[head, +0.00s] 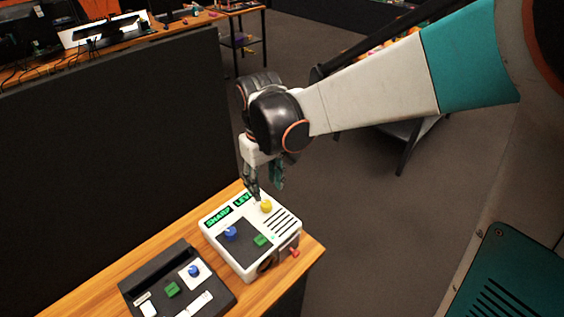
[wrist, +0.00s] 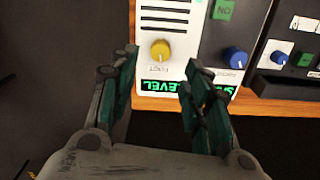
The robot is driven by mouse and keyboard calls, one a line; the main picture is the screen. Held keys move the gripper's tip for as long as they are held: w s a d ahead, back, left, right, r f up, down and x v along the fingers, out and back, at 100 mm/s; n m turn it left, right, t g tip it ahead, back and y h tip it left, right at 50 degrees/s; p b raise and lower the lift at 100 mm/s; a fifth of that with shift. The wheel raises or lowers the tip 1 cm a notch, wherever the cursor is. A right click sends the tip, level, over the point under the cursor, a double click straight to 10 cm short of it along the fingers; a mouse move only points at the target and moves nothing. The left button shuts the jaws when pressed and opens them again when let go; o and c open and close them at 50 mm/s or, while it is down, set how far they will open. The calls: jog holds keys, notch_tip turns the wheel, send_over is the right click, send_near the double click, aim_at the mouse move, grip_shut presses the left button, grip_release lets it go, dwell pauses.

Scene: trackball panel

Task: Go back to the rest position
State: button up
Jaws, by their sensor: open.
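My gripper (head: 264,190) hangs at the end of my arm, pointing down over the back edge of a white panel box (head: 277,239). In the wrist view my gripper (wrist: 160,85) has its two green-lined fingers spread apart, with nothing between them. The white box (wrist: 180,70) has a yellow knob (head: 266,206), a blue knob (head: 231,233) and a green button (head: 261,240). The yellow knob also shows in the wrist view (wrist: 160,50), just beyond the fingertips. Green lit text on the box is partly hidden by a finger.
A dark panel (head: 150,277) with a blue knob and a green button lies beside the white box on the wooden table (head: 314,250). A tall black partition (head: 110,140) stands behind the table. Open grey floor (head: 370,220) lies to the right.

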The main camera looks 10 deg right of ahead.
jog(key=shift+s, duration=0.1)
dwell(0.3)
jog(key=s+d+r+m+t, duration=0.5)
jog(key=s+d+r+t, duration=0.2)
jog(key=s+d, duration=0.5)
jog(key=shift+s+d+r, duration=0.4)
jog(key=shift+d+r, duration=0.7)
dwell(1.6)
